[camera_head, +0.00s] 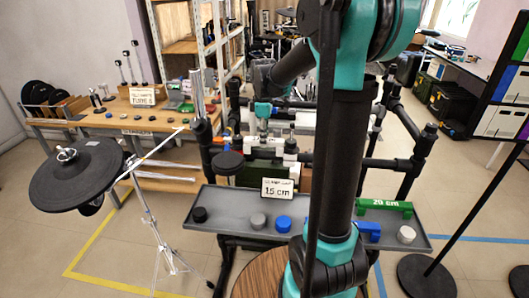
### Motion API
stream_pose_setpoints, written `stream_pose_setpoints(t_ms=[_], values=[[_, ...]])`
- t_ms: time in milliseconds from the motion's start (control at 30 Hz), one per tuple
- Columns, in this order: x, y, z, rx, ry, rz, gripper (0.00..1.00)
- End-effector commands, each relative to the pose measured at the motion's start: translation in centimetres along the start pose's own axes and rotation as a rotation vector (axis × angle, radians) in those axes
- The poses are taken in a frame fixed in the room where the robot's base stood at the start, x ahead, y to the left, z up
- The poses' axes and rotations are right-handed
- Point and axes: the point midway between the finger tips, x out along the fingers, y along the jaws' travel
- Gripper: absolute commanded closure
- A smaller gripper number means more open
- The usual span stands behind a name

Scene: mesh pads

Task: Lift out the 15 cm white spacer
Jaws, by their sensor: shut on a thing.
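My gripper (263,124) is small and far off in the head view, beyond the grey tray and left of my upright arm link. Its fingers point down and look shut on a white piece (268,143), which seems to be the white spacer. The exact grip, the fingertips and the piece's ends are too small to make out. A white card reading 15 cm (277,188) stands at the back edge of the grey tray (230,205), nearer than my gripper.
The tray holds a black puck (199,214), a grey puck (258,221), a blue puck (283,224), a green 20 cm bar (385,207) and a pale puck (407,234). Black posts (205,140) and rails surround my gripper. A drum pad (78,175) stands left.

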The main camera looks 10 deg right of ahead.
Motion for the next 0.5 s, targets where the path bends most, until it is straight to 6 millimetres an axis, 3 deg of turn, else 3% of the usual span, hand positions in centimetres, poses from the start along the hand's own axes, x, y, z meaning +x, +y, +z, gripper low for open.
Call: stream_pose_setpoints(t_ms=[500], values=[[-2.9,0.1,0.0,0.000,0.000,0.000,1.00]])
